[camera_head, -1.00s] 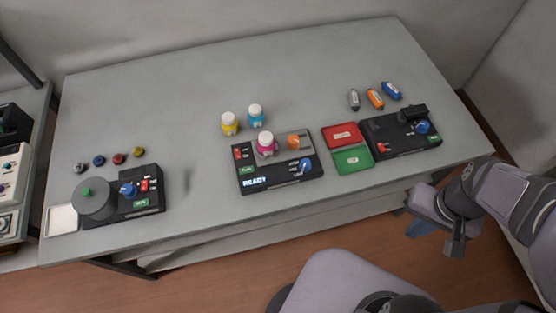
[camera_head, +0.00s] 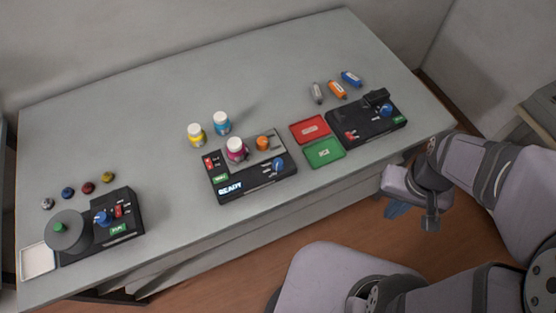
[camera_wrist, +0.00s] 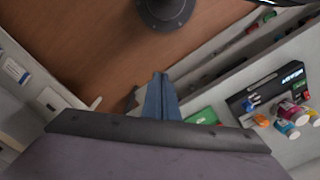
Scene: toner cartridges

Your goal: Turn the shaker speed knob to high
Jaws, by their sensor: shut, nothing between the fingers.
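The black unit (camera_head: 240,190) in the middle of the table, with a lit READY display, looks like the shaker. Its blue speed knob (camera_head: 278,165) is on the right of its panel; the dial marks are too small to read. A magenta bottle (camera_head: 236,149) with a white cap stands on it, beside an orange knob-like part (camera_head: 263,142). The unit also shows, tilted, at the right of the wrist view (camera_wrist: 268,92). My gripper (camera_head: 397,210) is shut and empty, off the table's front edge, right of the shaker and well apart from the knob.
Yellow (camera_head: 196,134) and cyan (camera_head: 221,123) bottles stand behind the shaker. Red (camera_head: 310,129) and green (camera_head: 324,153) trays and another black unit (camera_head: 365,125) are to its right. A unit with a grey disc (camera_head: 66,232) is at left. The table's back is clear.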

